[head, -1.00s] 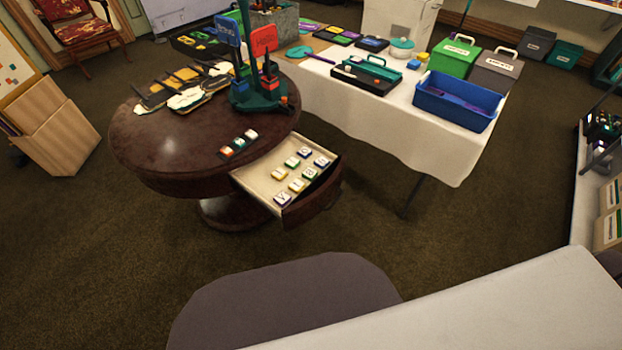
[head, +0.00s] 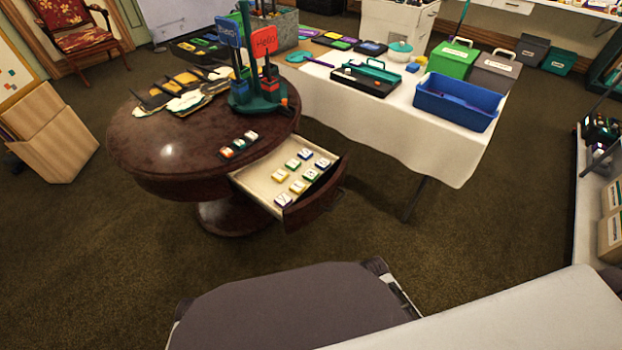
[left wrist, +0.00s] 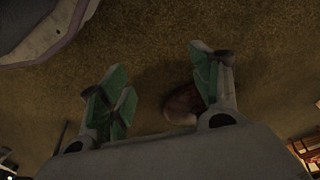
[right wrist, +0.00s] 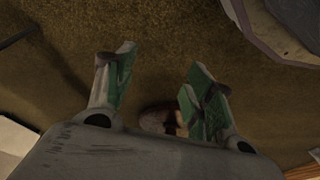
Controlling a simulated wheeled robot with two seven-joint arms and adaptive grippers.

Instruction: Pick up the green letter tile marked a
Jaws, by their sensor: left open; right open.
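Several small letter tiles lie in the open drawer (head: 262,180) of the round dark table in the head view. Some look green, including a green-edged tile (head: 310,176) at the drawer's right side; others look yellow or purple. The letters are too small to read, so I cannot tell which tile is marked a. My left gripper (left wrist: 160,82) is open and empty above carpet in the left wrist view. My right gripper (right wrist: 160,80) is open and empty in the right wrist view. Neither gripper shows in the head view, and no tile shows in the wrist views.
The round table (head: 150,150) holds gloves (head: 190,98), a teal stand (head: 262,98) with signs and a small row of blocks (head: 238,144). A white-clothed table (head: 385,135) with a blue bin (head: 458,100) stands behind right. Carpet (head: 110,250) before the drawer is clear.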

